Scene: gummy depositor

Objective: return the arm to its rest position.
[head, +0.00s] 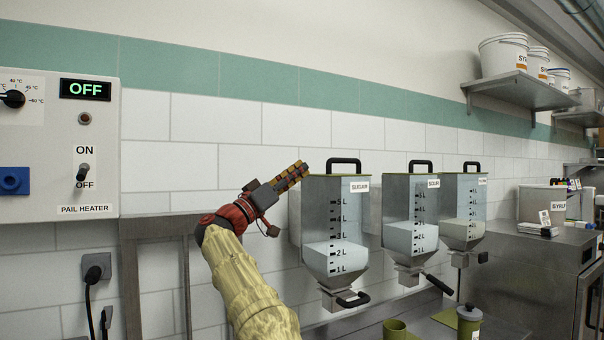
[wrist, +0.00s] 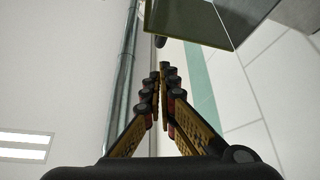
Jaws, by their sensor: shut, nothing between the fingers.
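My gripper (head: 302,168) is raised in the head view, shut and empty, its fingers pointing up and to the right. My arm in its yellowish sleeve rises from the bottom of the head view. The fingertips are beside the upper left edge of the sugar dispenser (head: 322,230) in the picture; whether they touch it I cannot tell. In the wrist view my gripper's fingers (wrist: 160,72) come together at the tips with nothing between them. A dispenser's edge (wrist: 190,22), with a dark panel, shows just beyond the tips.
Two more dispensers (head: 398,235) (head: 467,195) hang to the right. The pail heater panel (head: 60,145) reads OFF at left, above a socket (head: 96,266). A shelf (head: 520,90) holds buckets. A steel counter (head: 530,270) is at right. A green canister (head: 467,322) stands at the bottom.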

